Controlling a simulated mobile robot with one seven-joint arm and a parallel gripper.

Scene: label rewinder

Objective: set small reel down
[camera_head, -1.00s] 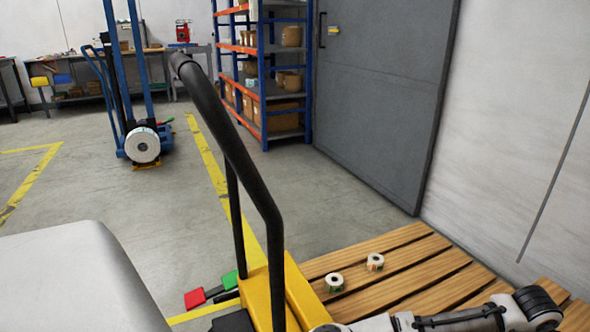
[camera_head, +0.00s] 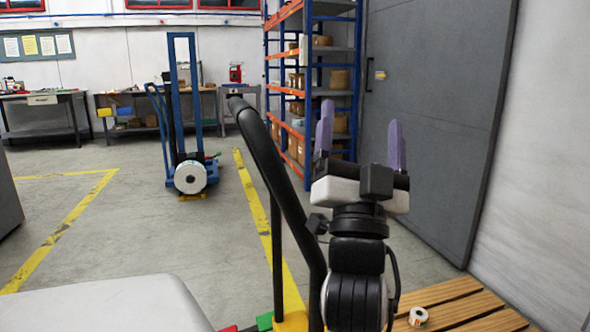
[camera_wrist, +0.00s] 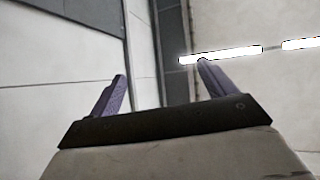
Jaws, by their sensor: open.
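My gripper (camera_head: 362,140) is raised in the head view, pointing up with its two purple fingers apart and nothing between them. In the wrist view, the fingers (camera_wrist: 160,88) are also spread and empty, facing the wall and ceiling lights. One small white reel (camera_head: 418,316) stands on the wooden pallet (camera_head: 470,310) at the lower right of the head view, below and to the right of my gripper and well apart from it. My arm and the picture's lower edge hide much of the pallet.
A black handle (camera_head: 270,160) rises in front, left of my arm. A blue lifter (camera_head: 185,110) with a large white roll (camera_head: 190,177) stands farther back. A blue and orange shelf (camera_head: 300,90) and a grey door (camera_head: 435,120) stand behind my gripper. The floor at left centre is clear.

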